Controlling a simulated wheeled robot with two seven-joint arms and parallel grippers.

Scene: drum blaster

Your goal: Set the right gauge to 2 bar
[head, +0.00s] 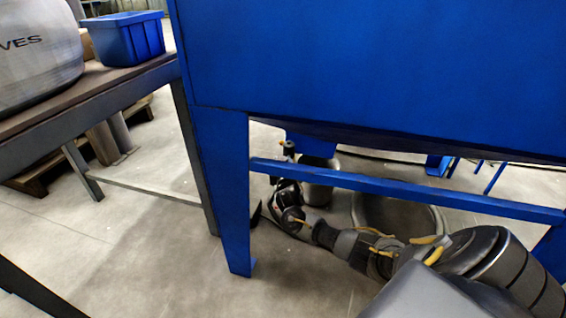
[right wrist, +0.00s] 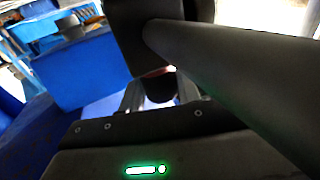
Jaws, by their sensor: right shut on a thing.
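My right arm reaches under the blue cabinet (head: 380,70) from the lower right in the head view. My right gripper (head: 284,188) is beside a cabinet leg, low behind the blue crossbar. In the right wrist view the fingers are shut on a dark rounded knob (right wrist: 160,88), with a small reddish band above it. A black block and thick black pipe (right wrist: 235,85) hide much of the knob's surroundings. No gauge face or needle can be read in either view. My left gripper is not in view.
The blue crossbar (head: 400,190) runs just above my right arm. A dark-topped table (head: 90,95) at left carries a blue bin (head: 127,38) and a grey drum (head: 38,55). The floor in front of the cabinet leg is clear.

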